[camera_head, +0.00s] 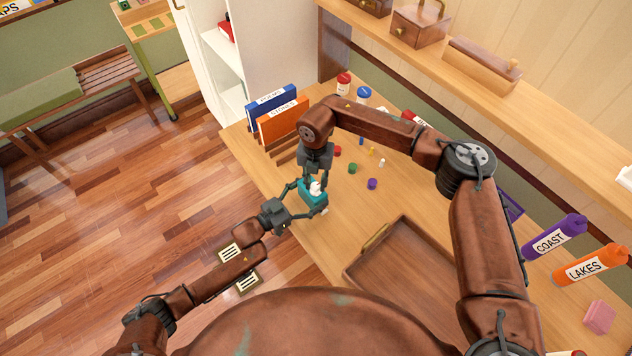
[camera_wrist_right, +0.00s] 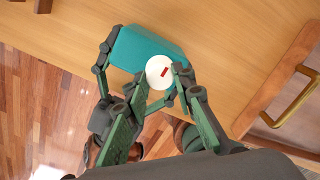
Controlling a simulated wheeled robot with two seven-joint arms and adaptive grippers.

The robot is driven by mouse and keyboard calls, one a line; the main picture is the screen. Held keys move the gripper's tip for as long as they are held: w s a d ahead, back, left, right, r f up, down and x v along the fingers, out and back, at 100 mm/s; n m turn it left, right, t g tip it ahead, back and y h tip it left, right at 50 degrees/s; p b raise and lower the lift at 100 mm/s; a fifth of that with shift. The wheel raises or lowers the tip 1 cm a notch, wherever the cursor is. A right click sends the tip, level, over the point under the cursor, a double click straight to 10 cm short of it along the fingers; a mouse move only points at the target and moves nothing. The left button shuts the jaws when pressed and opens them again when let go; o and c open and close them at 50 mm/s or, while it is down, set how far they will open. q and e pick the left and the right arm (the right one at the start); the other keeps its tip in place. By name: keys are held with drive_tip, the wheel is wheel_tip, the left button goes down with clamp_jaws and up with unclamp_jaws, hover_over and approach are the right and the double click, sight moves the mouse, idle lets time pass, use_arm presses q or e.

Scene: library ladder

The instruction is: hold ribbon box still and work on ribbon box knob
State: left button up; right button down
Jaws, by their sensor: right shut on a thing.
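The ribbon box (camera_head: 318,199) is a small teal box at the left edge of the wooden desk; it also shows in the right wrist view (camera_wrist_right: 150,46). Its white round knob (camera_wrist_right: 157,66) carries a red mark and faces the right wrist camera. My left gripper (camera_head: 309,198) has its fingers on two opposite sides of the box, against it. My right gripper (camera_head: 315,180) comes from above, its fingers shut on the knob from both sides. The fingers partly hide the knob and the box's near side.
A brown tray (camera_head: 351,271) with a brass handle lies right of the box. Small coloured pieces (camera_head: 372,184) lie beyond it. Blue and orange binders (camera_head: 282,121) stand at the desk's back left. Purple and orange bottles (camera_head: 590,265) are far right.

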sight(316, 185)
drive_tip(key=shift+w+r+m, duration=0.1)
drive_tip(key=shift+w+m, duration=0.15)
drive_tip(key=shift+m, duration=0.85)
drive_tip(key=c, duration=1.9)
unclamp_jaws()
drive_tip(key=shift+c, duration=0.2)
drive_tip(key=o, duration=0.3)
drive_tip(key=shift+s, duration=0.2)
wheel_tip(316, 185, up, 12)
drive_tip(key=shift+f, duration=0.1)
